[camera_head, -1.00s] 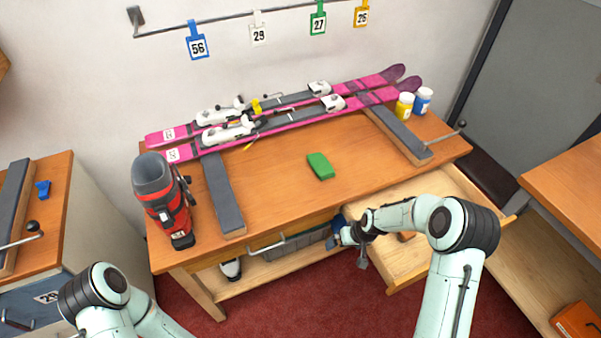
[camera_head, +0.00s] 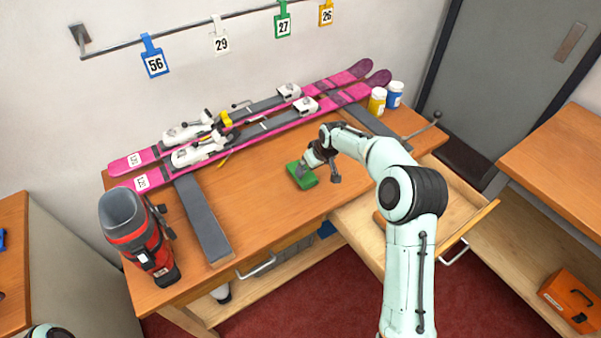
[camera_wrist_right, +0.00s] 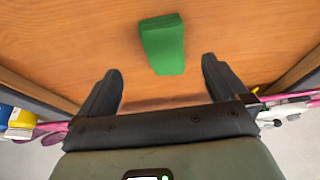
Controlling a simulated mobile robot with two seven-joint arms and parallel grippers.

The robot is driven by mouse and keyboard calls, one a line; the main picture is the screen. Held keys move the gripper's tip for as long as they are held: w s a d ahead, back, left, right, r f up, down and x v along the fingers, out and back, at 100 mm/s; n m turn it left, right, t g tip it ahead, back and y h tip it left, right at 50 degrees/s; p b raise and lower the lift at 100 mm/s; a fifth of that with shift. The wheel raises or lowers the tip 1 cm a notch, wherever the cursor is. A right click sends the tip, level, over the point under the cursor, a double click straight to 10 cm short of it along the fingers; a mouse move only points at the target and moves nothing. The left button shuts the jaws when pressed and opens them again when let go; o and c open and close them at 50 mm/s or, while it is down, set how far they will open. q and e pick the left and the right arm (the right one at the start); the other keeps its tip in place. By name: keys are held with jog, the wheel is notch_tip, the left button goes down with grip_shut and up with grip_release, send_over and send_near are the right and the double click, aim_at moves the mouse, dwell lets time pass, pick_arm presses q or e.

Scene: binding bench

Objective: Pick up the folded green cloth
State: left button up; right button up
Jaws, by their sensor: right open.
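The folded green cloth (camera_head: 301,175) lies flat on the wooden bench top (camera_head: 262,215). In the right wrist view the cloth (camera_wrist_right: 164,43) is just beyond the fingertips, centred between them and not touching either. My right gripper (camera_wrist_right: 160,80) is open and empty. In the head view my right gripper (camera_head: 309,162) is at the far right end of the cloth and hides part of it. My left gripper is not in view; only a bit of my left arm shows at the bottom left.
Pink skis (camera_head: 250,128) lie along the back of the bench. A red and grey ski boot (camera_head: 140,240) stands at the front left. Yellow (camera_head: 377,101) and blue (camera_head: 394,94) jars stand at the back right. An open drawer (camera_head: 460,215) sticks out at the front right.

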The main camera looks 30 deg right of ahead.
aim_at(305, 175)
jog(key=x, duration=0.3)
jog(key=shift+w, duration=0.15)
jog(key=x, duration=0.1)
jog(key=p+x, duration=0.1)
jog(key=x, duration=0.3)
jog(key=shift+w+a, duration=0.2)
jog(key=shift+a, duration=0.05)
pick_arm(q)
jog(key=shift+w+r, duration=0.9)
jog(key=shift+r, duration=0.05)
pick_arm(e)
jog(key=shift+s, duration=0.1)
jog(key=c, duration=1.1)
